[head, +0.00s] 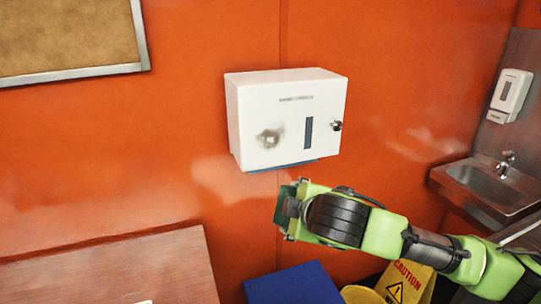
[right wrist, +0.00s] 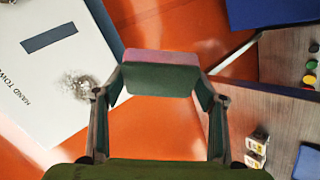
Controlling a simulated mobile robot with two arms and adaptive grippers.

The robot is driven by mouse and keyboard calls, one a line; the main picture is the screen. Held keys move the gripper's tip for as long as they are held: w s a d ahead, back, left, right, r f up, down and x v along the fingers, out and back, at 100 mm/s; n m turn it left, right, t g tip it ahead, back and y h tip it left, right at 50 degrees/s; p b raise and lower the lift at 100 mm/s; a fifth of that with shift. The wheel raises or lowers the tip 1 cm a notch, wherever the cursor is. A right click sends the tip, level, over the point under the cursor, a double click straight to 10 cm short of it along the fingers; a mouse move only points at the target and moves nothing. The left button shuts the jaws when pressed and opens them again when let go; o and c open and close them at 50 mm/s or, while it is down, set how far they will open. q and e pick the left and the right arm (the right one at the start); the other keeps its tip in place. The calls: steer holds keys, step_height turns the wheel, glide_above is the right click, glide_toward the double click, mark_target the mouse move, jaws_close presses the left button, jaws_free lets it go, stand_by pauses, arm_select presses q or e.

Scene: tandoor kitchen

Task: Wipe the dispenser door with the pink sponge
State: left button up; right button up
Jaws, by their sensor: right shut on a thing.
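The white towel dispenser (head: 290,112) hangs on the orange wall in the head view. Its front door has a grey smudge (head: 269,138) left of the dark slot, and a lock knob on its right edge. The smudge also shows in the right wrist view (right wrist: 80,85). My right gripper (head: 288,208) is below the dispenser, apart from it. In the right wrist view it is shut on the pink sponge (right wrist: 160,57), which shows a pink edge and a dark green face between the fingers. The sponge is hard to make out in the head view. My left gripper is not in view.
A wooden table (head: 115,270) stands at lower left, with a blue object (head: 292,285) to its right. A yellow caution sign (head: 405,282) is below my right arm. A sink (head: 490,185) and soap dispenser (head: 511,95) are at right. A corkboard (head: 70,35) hangs upper left.

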mark_target(284, 192)
steer(key=w+r+n+y, duration=0.1)
steer(key=w+a+r+n+t+y, duration=0.1)
steer(key=n+y, duration=0.1)
steer(key=w+r+n+t+y, duration=0.1)
steer(key=shift+w+a+r+n+p, duration=0.15)
steer(key=shift+a+r+n+p, duration=0.15)
steer(key=shift+a+r+n, duration=0.1)
steer(key=w+a+r+n+y, duration=0.1)
steer(key=w+r+y, duration=0.1)
steer(key=w+a+r+n+y, duration=0.2)
steer(key=w, duration=0.1)
steer(key=w+a+r+n+t+y, duration=0.1)
steer(key=w+r, duration=0.1)
steer(key=shift+w+a+n+y, duration=0.3)
steer(key=shift+w+a+y, duration=0.05)
steer(key=shift+a+y, duration=0.05)
steer(key=shift+w+a+p, duration=0.3)
steer(key=shift+w+p, duration=0.25)
steer(key=shift+w, duration=0.35)
stand_by(0.4)
